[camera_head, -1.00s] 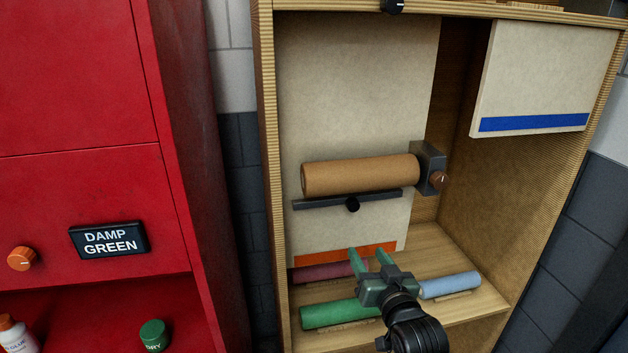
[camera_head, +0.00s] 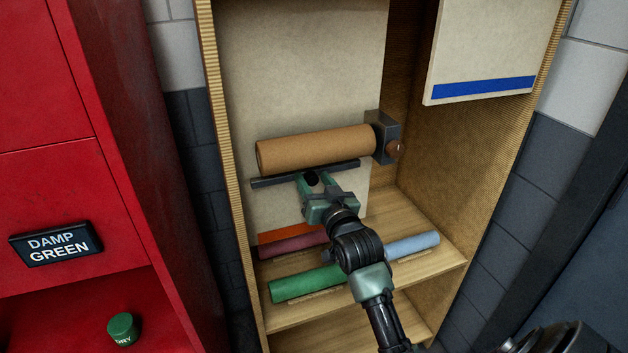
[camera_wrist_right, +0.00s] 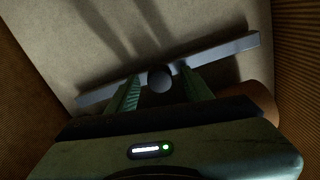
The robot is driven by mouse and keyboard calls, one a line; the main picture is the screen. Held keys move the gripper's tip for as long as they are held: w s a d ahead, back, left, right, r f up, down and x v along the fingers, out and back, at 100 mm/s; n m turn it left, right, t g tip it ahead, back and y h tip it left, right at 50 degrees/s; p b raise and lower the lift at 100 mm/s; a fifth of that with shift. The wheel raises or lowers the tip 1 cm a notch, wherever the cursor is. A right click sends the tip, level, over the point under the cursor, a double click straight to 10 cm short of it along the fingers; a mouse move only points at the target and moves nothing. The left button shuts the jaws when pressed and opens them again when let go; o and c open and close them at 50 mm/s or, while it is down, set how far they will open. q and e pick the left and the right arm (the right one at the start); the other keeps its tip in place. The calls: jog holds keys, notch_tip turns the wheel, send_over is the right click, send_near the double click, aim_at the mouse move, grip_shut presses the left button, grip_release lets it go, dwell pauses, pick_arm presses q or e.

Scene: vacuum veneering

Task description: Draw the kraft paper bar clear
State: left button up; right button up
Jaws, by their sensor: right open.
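The kraft paper bar (camera_head: 340,167) is a thin dark grey strip with a round black knob (camera_head: 312,179). It lies just below the brown kraft paper roll (camera_head: 315,149), in front of a pale panel. My right gripper (camera_head: 313,181) is open at the knob. In the right wrist view its green fingers (camera_wrist_right: 161,84) stand on either side of the knob (camera_wrist_right: 159,78), and the bar (camera_wrist_right: 225,52) runs crosswise beyond them. Contact with the knob cannot be told. My left gripper is not in view.
Burgundy (camera_head: 290,246), green (camera_head: 306,284) and blue (camera_head: 412,245) rolls lie on the shelf below, around my right arm. A pale board with a blue stripe (camera_head: 484,88) hangs upper right. A red cabinet (camera_head: 45,190) stands at the left.

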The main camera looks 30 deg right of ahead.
grip_shut()
dwell(1.4)
